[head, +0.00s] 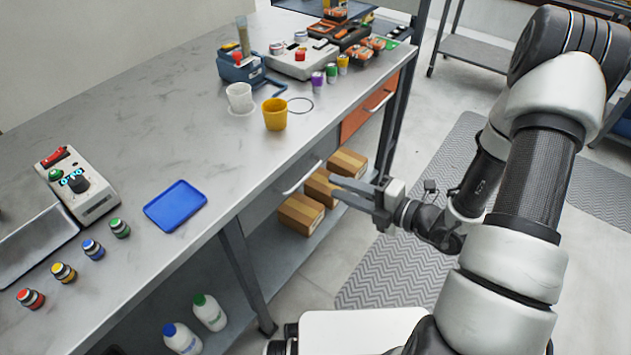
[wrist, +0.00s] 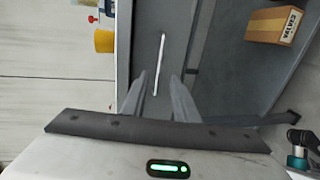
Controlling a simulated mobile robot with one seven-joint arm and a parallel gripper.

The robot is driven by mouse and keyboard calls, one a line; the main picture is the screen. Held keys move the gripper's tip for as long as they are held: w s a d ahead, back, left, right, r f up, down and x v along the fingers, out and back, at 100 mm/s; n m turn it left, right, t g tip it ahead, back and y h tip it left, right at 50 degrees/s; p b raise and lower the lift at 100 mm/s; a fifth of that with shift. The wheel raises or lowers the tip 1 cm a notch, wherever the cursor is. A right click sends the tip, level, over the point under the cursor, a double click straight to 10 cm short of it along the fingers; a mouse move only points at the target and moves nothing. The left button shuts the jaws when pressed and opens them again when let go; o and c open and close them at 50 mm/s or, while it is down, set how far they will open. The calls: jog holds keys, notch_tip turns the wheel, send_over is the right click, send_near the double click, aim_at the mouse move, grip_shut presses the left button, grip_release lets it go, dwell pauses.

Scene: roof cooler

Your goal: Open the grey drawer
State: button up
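The grey drawer (head: 268,201) is in the bench front, left of the orange drawer, and looks closed. Its pale bar handle (head: 301,179) runs along the front. In the wrist view the grey drawer front (wrist: 178,28) lies ahead with the bar handle (wrist: 161,58) upright in the picture. In the wrist view the lower end of the handle appears between my gripper's fingertips (wrist: 158,77). The fingers look apart from it; the exact depth gap is unclear.
Cardboard boxes (head: 301,214) sit on the shelf below the drawer. The orange drawer (head: 356,119) is to the right. A yellow cup (head: 275,114) and a white cup (head: 239,97) stand on the bench above. A table leg (head: 246,272) stands to the left. The floor in front is clear.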

aim_at(308, 176)
jog(key=b+x, duration=0.1)
jog(key=x, duration=0.7)
jog(key=shift+c, duration=0.4)
grip_shut()
dwell(0.9)
